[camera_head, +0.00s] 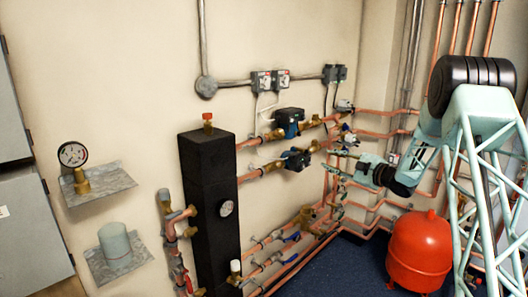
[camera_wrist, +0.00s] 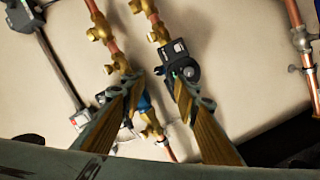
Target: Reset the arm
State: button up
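My gripper (camera_head: 340,162) is at the right of the head view, on the end of my pale arm, in front of the copper pipework. In the wrist view my gripper (camera_wrist: 158,82) shows two fingers with a gap between their tips, so it is open. I see nothing held between them. Behind the fingers are a pump (camera_wrist: 183,68) and brass fittings (camera_wrist: 122,64) on copper pipes. I cannot tell whether a fingertip touches any of them.
A black manifold column (camera_head: 209,190) stands at centre left. Two pumps (camera_head: 288,118) (camera_head: 296,160) sit on pipes right of it. A red tank (camera_head: 420,250) stands below my arm. A pressure gauge (camera_head: 73,154) and a grey cylinder (camera_head: 114,242) sit on left shelves.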

jog(key=s+d+r+m+h, duration=0.1)
jog(key=s+r+m+h, duration=0.2)
jog(key=r, duration=0.4)
jog(key=s+d+r+m+h, duration=0.1)
jog(key=s+r+m+h, duration=0.15)
jog(key=r, duration=0.45)
jog(key=s+d+r+m+g+h, duration=0.1)
jog(key=s+r+m+h, duration=0.25)
jog(key=s, duration=0.45)
jog(key=s+r+m+g+h, duration=0.15)
jog(key=s+r, duration=0.25)
jog(key=s, duration=0.5)
jog(key=s+a+f+m+g, duration=0.2)
jog(key=s+a+f, duration=0.1)
jog(key=s, duration=1.6)
jog(key=s+a+f+m+g, duration=0.3)
jog(key=s+a, duration=0.2)
jog(key=s, duration=1.5)
jog(key=s+a+f+m+g, duration=0.2)
jog(key=s+a+m, duration=0.1)
jog(key=s, duration=1.7)
jog(key=shift+a+f+y+p, duration=0.3)
jog(key=shift+a+f+y, duration=0.05)
jog(key=shift+a+f, duration=0.05)
jog(key=shift+w+g, duration=0.1)
jog(key=shift+g, duration=0.15)
